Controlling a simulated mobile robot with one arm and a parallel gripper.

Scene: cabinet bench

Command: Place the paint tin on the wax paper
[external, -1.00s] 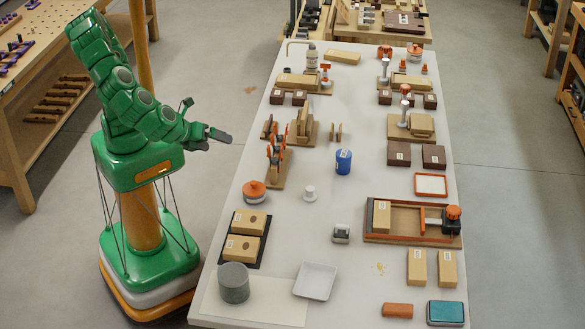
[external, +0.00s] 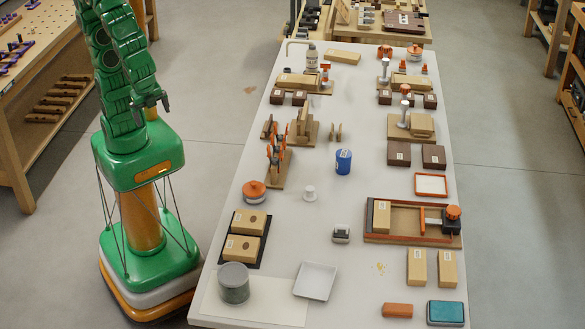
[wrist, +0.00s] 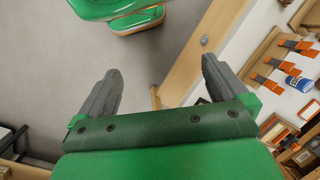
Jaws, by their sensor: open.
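A grey cylindrical paint tin (external: 234,283) stands upright at the near left of the white table. It is on the pale wax paper (external: 275,308), near the sheet's left part. My gripper (external: 152,101) is up and to the left of the table, beside my own column and well away from the tin. In the wrist view my gripper (wrist: 160,85) has its two grey fingers wide apart with nothing between them. The tin cannot be made out in the wrist view.
A white square tray (external: 315,281) lies right of the tin, over the paper's edge. A dark board with two tan blocks (external: 245,235) lies behind the tin. A blue cup (external: 343,162) stands mid-table. The middle strip of the table is mostly clear.

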